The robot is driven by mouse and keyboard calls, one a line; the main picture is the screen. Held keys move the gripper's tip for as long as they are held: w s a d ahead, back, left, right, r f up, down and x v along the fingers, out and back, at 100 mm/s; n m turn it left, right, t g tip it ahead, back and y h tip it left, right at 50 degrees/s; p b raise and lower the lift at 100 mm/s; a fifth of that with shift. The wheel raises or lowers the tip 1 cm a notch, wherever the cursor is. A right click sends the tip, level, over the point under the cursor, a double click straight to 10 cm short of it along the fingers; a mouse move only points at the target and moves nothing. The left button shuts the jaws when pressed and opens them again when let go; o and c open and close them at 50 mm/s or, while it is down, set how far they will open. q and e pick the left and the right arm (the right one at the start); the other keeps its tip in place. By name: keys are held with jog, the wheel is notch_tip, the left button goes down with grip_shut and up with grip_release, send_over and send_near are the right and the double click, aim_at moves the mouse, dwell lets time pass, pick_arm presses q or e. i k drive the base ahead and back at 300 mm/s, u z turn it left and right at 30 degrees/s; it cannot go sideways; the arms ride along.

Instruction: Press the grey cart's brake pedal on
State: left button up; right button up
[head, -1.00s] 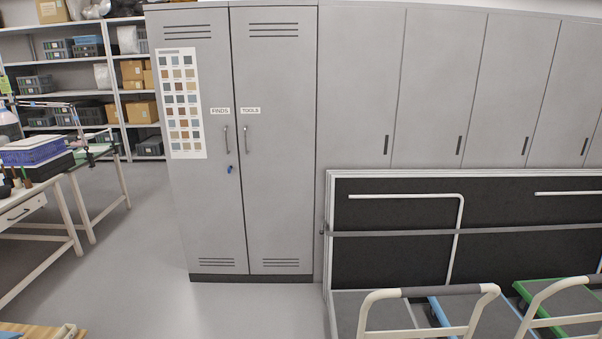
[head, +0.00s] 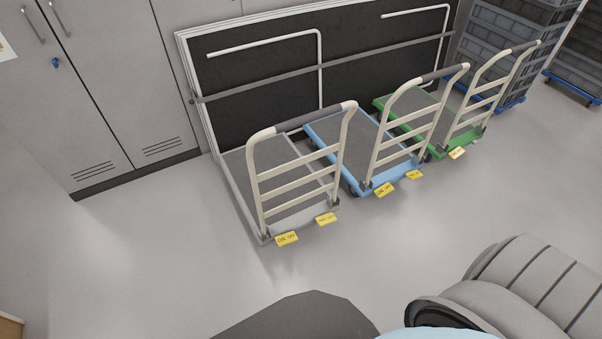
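The grey cart (head: 285,213) is the leftmost of three platform carts in the head view. It has a cream push handle with a dark grip. Two yellow pedals are at its near edge below the handle: a left pedal (head: 287,239) and a right pedal (head: 326,219), both with small dark lettering. The lettering is too small to read surely, and I cannot tell whether either pedal is pressed down. Neither of my grippers is in view.
A blue cart (head: 389,183) and a green cart (head: 447,149) stand to the right, with yellow pedals too. Black folded panels (head: 270,80) lean behind them. Grey cabinets (head: 110,85) are at left and stacked crates (head: 500,50) at far right. The floor (head: 190,260) before the carts is clear.

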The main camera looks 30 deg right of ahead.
aim_at(291, 236)
jog(key=z, duration=0.2)
jog(key=i, duration=1.25)
jog(key=u, duration=0.2)
